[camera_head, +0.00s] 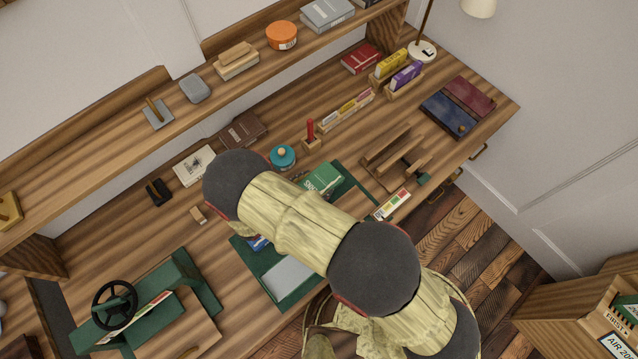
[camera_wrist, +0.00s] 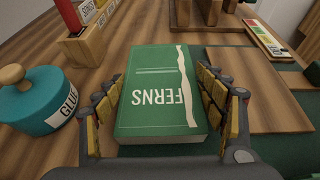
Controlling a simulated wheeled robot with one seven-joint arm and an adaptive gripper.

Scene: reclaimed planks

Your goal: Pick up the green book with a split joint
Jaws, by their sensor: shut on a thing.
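The green book (camera_wrist: 155,95) fills the middle of the wrist view, its cover reading FERNS, with a pale jagged split running along the right side. It also shows in the head view (camera_head: 324,179), just beyond my arm. My gripper (camera_wrist: 162,82) has its padded fingers against the book's left and right sides and is shut on it. In the head view my arm hides most of the gripper. I cannot tell whether the book is clear of the surface below it.
A teal glue pot (camera_wrist: 38,105) stands close on the left, with a tool block (camera_wrist: 85,42) behind it. A wooden frame (camera_head: 395,158) and a narrow coloured box (camera_head: 392,205) lie to the right. A green wheeled press (camera_head: 180,285) stands front left.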

